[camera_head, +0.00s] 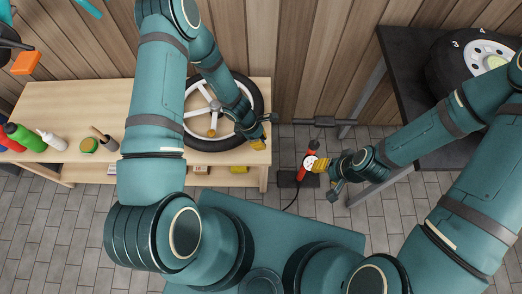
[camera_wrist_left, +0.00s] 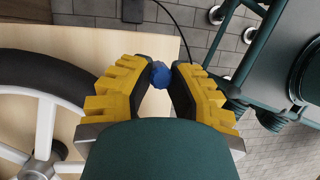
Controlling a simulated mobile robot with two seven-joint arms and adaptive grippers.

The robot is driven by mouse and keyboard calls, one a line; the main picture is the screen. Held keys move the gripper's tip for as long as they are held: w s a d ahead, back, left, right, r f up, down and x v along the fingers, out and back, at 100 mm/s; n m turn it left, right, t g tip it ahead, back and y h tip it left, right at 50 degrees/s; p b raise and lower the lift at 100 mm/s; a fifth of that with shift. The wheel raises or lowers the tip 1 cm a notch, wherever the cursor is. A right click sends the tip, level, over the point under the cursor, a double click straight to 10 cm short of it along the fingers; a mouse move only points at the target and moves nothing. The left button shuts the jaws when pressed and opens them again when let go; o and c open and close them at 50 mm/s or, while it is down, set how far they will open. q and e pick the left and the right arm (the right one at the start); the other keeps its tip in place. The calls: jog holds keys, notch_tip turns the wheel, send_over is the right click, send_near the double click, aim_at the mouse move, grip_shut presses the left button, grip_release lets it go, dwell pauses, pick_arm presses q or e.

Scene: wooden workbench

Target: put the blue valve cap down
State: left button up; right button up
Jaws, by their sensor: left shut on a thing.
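My left gripper (camera_head: 258,145) is at the right end of the wooden workbench (camera_head: 100,100), just beside the wheel. In the left wrist view its yellow, black-tipped fingers (camera_wrist_left: 160,80) are shut on the small blue valve cap (camera_wrist_left: 160,74). The cap sits between the fingertips, in front of the bench's edge in that view; its height above the bench is unclear. The cap is not discernible in the head view. My right gripper (camera_head: 319,165) is shut on a red inflator with a round white gauge (camera_head: 311,161), held right of the bench.
A wheel with a black tyre and white spokes (camera_head: 196,101) lies on the bench. A dark table (camera_head: 397,62) with another wheel (camera_head: 450,70) stands at the right.

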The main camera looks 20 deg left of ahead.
aim_at(264, 153)
pick_arm(q)
jog(key=shift+f+b, duration=0.8)
jog(key=shift+f, duration=2.7)
jog(key=shift+f, duration=0.1)
jog(key=o, duration=0.7)
jog(key=shift+o, duration=0.2)
jog(key=shift+a+r, duration=0.1)
jog(key=shift+r, duration=0.35)
jog(key=p+v, duration=0.3)
jog(key=v, duration=0.7)
jog(key=s+d+r+m, duration=0.3)
jog(key=s+r+m, duration=0.1)
jog(key=m, duration=0.5)
jog(key=s+d+r+m+t, duration=0.1)
jog(key=s+d+r+m, duration=0.3)
jog(key=m, duration=0.6)
jog(key=shift+s+r+t, duration=0.3)
jog(key=shift+s+r, duration=0.25)
jog(key=shift+s, duration=0.35)
